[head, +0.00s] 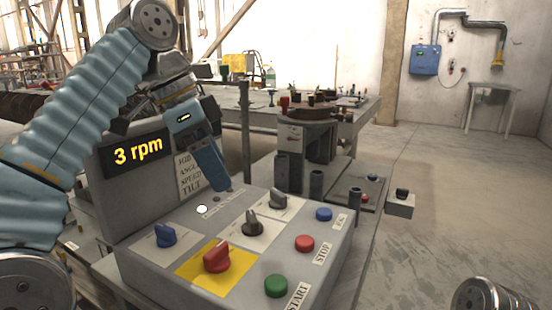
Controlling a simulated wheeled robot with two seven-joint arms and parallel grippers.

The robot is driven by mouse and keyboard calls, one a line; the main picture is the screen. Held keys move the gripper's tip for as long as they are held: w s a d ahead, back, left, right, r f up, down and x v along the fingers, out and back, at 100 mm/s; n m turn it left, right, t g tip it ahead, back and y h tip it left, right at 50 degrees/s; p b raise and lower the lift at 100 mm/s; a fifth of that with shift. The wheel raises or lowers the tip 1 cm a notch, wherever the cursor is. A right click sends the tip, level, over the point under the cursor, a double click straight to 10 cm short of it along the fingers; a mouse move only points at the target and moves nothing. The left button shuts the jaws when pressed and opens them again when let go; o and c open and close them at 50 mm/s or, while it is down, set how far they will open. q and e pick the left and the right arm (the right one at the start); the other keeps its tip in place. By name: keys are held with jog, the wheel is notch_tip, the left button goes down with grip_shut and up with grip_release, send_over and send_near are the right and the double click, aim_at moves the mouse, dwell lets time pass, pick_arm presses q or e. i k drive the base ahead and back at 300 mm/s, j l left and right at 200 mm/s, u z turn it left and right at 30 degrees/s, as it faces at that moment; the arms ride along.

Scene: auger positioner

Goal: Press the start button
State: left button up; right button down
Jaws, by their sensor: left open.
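The green start button (276,286) sits at the near edge of the grey sloped control panel (330,250), beside a START label (298,297). My left gripper (213,178) hangs over the back of the panel with its blue fingers pointing down. It is open and holds nothing that I can see. It is well behind and to the left of the start button and apart from it. The far finger is mostly hidden. My right gripper is not in view.
A red STOP button (304,243) and a blue button (324,215) lie behind the start button. A red knob (217,257) on a yellow plate, a blue knob (165,236) and two dark knobs stand nearby. A display (138,150) reads 3 rpm. Floor at right is clear.

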aim_at(275, 285)
jog(key=k, duration=1.4)
